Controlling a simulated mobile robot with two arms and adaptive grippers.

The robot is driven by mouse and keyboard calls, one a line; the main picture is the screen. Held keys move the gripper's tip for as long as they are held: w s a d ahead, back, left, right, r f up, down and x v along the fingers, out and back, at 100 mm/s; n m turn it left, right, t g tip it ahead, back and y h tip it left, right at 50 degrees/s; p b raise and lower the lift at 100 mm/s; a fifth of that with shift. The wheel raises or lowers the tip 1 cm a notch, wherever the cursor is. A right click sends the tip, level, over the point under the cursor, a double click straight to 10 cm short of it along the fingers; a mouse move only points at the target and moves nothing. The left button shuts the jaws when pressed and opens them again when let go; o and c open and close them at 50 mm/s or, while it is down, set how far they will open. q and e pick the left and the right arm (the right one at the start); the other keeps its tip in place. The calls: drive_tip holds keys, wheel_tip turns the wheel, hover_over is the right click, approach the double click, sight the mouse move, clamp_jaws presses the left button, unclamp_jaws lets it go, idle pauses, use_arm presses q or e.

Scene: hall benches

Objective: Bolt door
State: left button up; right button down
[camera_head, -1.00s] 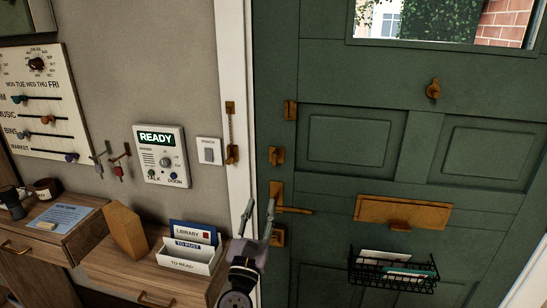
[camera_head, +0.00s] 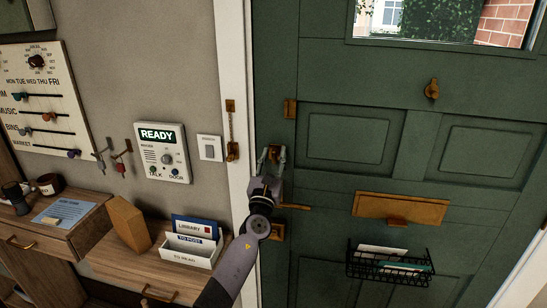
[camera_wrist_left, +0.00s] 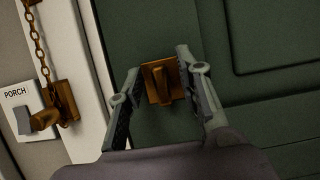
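The green door (camera_head: 330,235) fills the right of the head view and looks closed. A small brass turn-piece on a square plate (camera_wrist_left: 172,68) sits near the door's left edge, its raised bar roughly upright in the wrist view. My left gripper (camera_head: 272,152) is open, with one finger on each side of this plate. The fingers look apart from the turn-piece; the exact depth gap is hard to tell. In the head view the fingers partly hide it. My right gripper is not in view.
A brass lever handle (camera_head: 294,206) is just below my gripper. A letter plate (camera_head: 400,207) and wire basket (camera_head: 388,266) are right. A shelf with a letter rack (camera_head: 187,255) is lower left.

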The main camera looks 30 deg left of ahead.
use_arm(q)
drive_tip(key=shift+c, duration=0.2)
clamp_jaws()
idle(0.4)
